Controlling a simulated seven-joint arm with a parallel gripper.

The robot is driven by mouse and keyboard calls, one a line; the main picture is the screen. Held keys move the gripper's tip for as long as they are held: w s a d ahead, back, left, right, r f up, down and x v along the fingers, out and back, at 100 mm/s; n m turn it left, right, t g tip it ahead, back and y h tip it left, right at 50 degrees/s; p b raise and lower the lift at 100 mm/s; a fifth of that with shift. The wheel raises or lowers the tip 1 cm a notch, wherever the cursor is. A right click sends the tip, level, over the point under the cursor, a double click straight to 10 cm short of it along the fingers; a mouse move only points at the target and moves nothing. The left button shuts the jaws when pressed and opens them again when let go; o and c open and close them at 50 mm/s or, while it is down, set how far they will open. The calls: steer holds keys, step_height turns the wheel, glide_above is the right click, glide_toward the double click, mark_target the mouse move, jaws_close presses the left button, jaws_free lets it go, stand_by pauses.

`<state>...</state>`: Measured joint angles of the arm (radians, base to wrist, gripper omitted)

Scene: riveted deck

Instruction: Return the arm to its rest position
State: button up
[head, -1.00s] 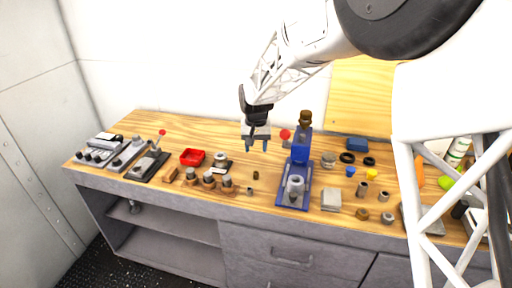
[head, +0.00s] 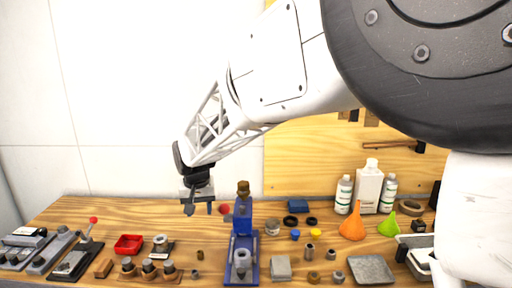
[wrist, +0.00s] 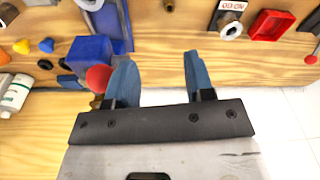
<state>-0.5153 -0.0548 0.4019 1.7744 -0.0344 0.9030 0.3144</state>
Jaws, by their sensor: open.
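My gripper (head: 198,208) hangs from my white lattice arm above the back part of the wooden bench, left of the blue press. In the wrist view its two blue fingers (wrist: 155,85) stand wide apart with nothing between them but bare bench edge and pale wall or floor. The gripper is open and empty. The blue press (head: 242,225) stands upright on the bench with a brown knob on top and a grey cylinder on its base. It also shows in the wrist view (wrist: 88,55), close beside one finger, with its red ball (wrist: 98,78).
The wooden bench (head: 215,245) holds a red tray (head: 128,244), lever devices at left, and small metal parts. Orange (head: 352,227) and green (head: 387,224) funnels, white bottles (head: 368,187) and a grey tray (head: 371,269) stand at right. A pegboard panel is behind. Air above the left bench is clear.

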steer(key=s+d+r, duration=0.2)
steer(key=s+d, duration=0.2)
steer(key=d, duration=0.3)
steer(key=s+d+r+m, duration=0.1)
steer(key=s+d+r, duration=0.1)
steer(key=s+d, duration=0.35)
steer(key=s+d+r, duration=0.3)
steer(key=d, duration=0.5)
steer(key=s+d+f+m, duration=0.1)
steer(key=s+d, duration=0.6)
steer(key=s, duration=0.3)
steer(key=s+d+f+t, duration=0.1)
steer(key=s+d+f, duration=0.1)
steer(key=s+d, duration=0.6)
steer(key=s, duration=0.3)
steer(key=shift+f+m+h, duration=0.15)
steer(key=shift+m+h, duration=0.15)
steer(key=shift+m, duration=0.1)
steer(key=shift+o, duration=0.5)
steer(key=shift+w, duration=0.1)
